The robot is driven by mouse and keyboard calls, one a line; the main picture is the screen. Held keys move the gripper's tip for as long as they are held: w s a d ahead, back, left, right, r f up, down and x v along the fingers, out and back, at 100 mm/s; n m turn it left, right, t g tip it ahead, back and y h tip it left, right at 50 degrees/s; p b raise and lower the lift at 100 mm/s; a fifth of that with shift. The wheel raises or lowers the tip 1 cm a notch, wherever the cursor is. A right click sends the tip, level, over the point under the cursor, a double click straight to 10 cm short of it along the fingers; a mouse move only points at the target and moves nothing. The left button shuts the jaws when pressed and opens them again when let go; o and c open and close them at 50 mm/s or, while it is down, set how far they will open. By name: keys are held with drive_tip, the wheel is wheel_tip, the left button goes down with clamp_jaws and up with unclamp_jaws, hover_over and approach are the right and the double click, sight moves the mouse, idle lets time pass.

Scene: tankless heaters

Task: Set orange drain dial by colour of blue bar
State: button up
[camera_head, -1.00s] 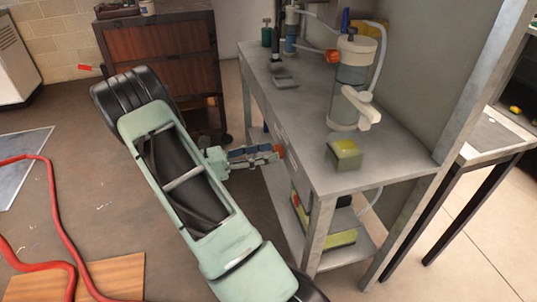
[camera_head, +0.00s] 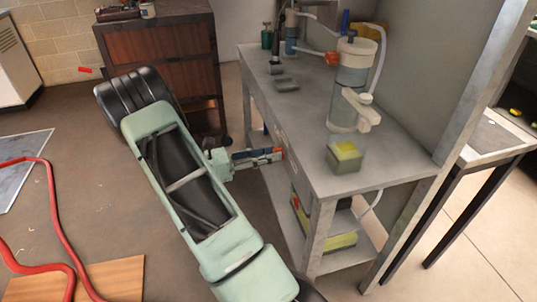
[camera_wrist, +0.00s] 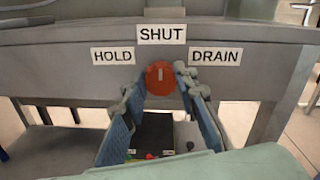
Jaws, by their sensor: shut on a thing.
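The orange drain dial (camera_wrist: 161,78) is on the grey front edge of the bench, in the middle of the wrist view. Its pale pointer mark stands upright toward the SHUT label (camera_wrist: 162,34). The HOLD label (camera_wrist: 113,56) is to its left and the DRAIN label (camera_wrist: 215,56) to its right. My gripper (camera_wrist: 159,74) is shut on the dial, with a blue-padded finger on either side. In the head view my gripper (camera_head: 270,155) reaches the bench front and mostly hides the dial. A small upright blue piece (camera_head: 345,20) stands behind the clear cylinder; I cannot tell whether it is the blue bar.
The bench (camera_head: 390,165) carries the clear cylinder (camera_head: 351,75) with a white tap, and a yellow-green block (camera_head: 344,154). A brown cabinet (camera_head: 165,65) stands behind my arm. A red hose (camera_head: 55,205) lies on the floor at left.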

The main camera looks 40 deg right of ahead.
drive_tip(key=shift+m, duration=0.3)
drive_tip(key=m, duration=0.5)
drive_tip(key=m+b, duration=0.1)
drive_tip(key=m, duration=0.5)
drive_tip(key=shift+s+a+f+g, duration=0.1)
drive_tip(key=shift+s+f+g, duration=0.1)
drive_tip(key=shift+g, duration=0.1)
drive_tip(key=shift+m, duration=0.4)
drive_tip(key=o, duration=1.2)
drive_tip(key=shift+c, duration=0.2)
drive_tip(key=v, duration=1.2)
drive_tip(key=shift+f, duration=0.1)
